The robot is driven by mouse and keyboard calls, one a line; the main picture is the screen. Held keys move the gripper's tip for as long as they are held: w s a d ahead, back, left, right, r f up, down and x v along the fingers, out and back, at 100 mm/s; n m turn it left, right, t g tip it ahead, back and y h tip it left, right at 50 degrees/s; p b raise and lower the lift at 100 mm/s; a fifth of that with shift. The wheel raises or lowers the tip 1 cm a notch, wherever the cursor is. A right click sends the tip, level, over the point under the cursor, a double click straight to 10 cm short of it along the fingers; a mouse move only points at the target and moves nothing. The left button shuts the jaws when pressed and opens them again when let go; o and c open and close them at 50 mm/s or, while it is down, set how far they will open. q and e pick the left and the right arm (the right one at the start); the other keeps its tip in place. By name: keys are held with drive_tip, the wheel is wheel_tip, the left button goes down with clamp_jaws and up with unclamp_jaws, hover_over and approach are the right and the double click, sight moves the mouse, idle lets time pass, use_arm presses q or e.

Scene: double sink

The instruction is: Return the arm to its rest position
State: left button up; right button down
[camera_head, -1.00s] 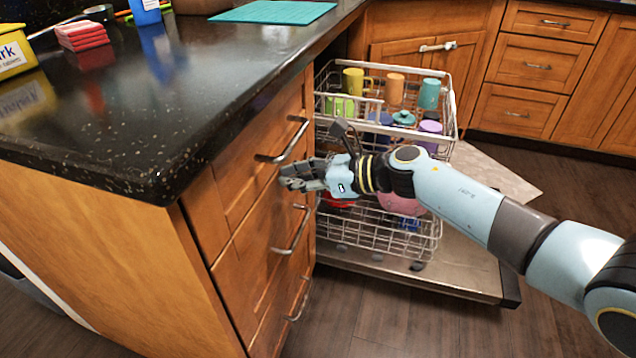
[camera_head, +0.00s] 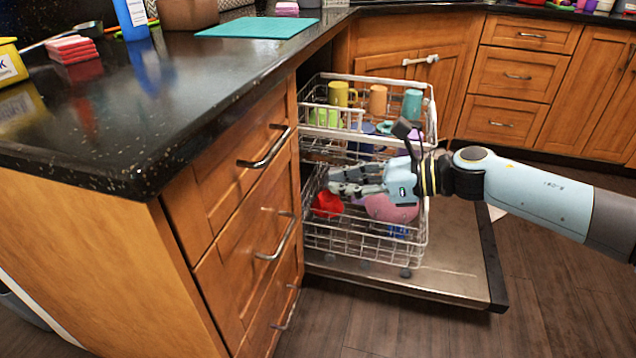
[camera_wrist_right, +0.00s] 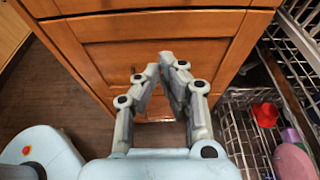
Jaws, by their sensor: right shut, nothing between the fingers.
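My right arm (camera_head: 540,200) comes in from the right in the head view. Its gripper (camera_head: 335,183) points left, in front of the open dishwasher and its racks. In the right wrist view the fingertips (camera_wrist_right: 166,62) come together with nothing between them, facing the wooden drawer fronts (camera_wrist_right: 150,45). The fingers stand apart from the racks, which lie to the right in that view. My left gripper is not in view.
The upper rack (camera_head: 432,112) holds several cups; the lower rack (camera_head: 345,245) holds a red bowl (camera_head: 327,204) and a pink item (camera_head: 390,208). The dishwasher door (camera_head: 450,270) is down. Drawer handles (camera_head: 268,150) stick out at left. Floor in front is clear.

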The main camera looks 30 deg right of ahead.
drive_tip(key=s+d+f+m+g+h+p, duration=0.1)
drive_tip(key=s+f+m+h, duration=0.3)
drive_tip(key=s+f+m, duration=0.8)
drive_tip(key=s+d+f+m+g+h+p, duration=0.1)
drive_tip(key=s+f+m+h, duration=0.55)
drive_tip(key=f+m, duration=0.8)
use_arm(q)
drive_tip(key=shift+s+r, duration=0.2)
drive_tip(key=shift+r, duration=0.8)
use_arm(e)
drive_tip(key=s+a+f+m+g, duration=0.1)
drive_tip(key=s+f+m+g, duration=0.2)
drive_tip(key=s, duration=0.6)
drive_tip(key=s+a+f+m+g, duration=0.1)
drive_tip(key=s+f+m+g, duration=0.2)
drive_tip(key=s+f+m, duration=0.2)
drive_tip(key=s+a+f+m+g, duration=0.1)
drive_tip(key=s+f+m, duration=0.3)
drive_tip(key=s+m, duration=0.5)
drive_tip(key=s+g, duration=0.1)
drive_tip(key=s, duration=0.5)
drive_tip(key=shift+a+f+g, duration=0.2)
drive_tip(key=shift+f+g, duration=0.2)
drive_tip(key=shift+y, duration=0.25)
